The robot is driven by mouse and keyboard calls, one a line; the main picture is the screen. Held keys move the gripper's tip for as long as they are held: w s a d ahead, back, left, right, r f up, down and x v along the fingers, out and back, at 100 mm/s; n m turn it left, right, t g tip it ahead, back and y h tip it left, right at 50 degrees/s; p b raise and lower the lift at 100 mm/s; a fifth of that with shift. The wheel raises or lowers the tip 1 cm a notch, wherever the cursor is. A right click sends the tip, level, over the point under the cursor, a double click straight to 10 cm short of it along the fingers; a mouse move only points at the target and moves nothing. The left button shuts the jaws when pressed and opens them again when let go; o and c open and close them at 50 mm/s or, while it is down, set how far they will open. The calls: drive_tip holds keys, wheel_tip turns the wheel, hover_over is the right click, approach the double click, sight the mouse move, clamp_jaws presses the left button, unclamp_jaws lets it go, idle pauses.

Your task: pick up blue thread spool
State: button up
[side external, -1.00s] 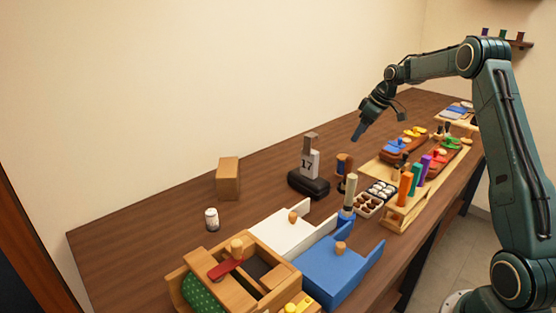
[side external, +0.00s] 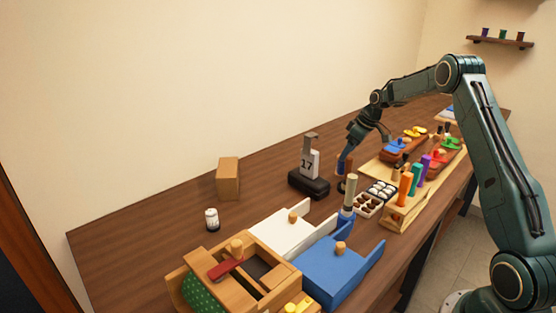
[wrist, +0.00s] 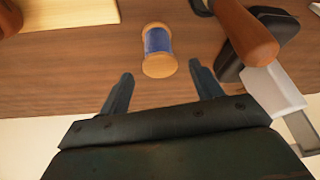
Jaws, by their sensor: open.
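The blue thread spool (wrist: 158,42) has blue thread between two tan wooden flanges and lies ahead of my gripper on the brown table in the wrist view. My gripper (wrist: 159,78) is open and empty, its two fingers apart with the spool just beyond their tips, roughly centred between them. In the side view my gripper (side external: 343,162) points down at the spool's place, and the spool (side external: 349,167) is largely covered by the fingers there. I cannot tell whether they touch.
A black-based stand with a "17" plate (side external: 309,164) is left of the gripper. A brown-handled tool (wrist: 247,36) is close right in the wrist view.

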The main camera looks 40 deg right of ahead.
sight(343, 165)
drive_tip(key=shift+x, duration=2.15)
drive_tip(key=c, duration=1)
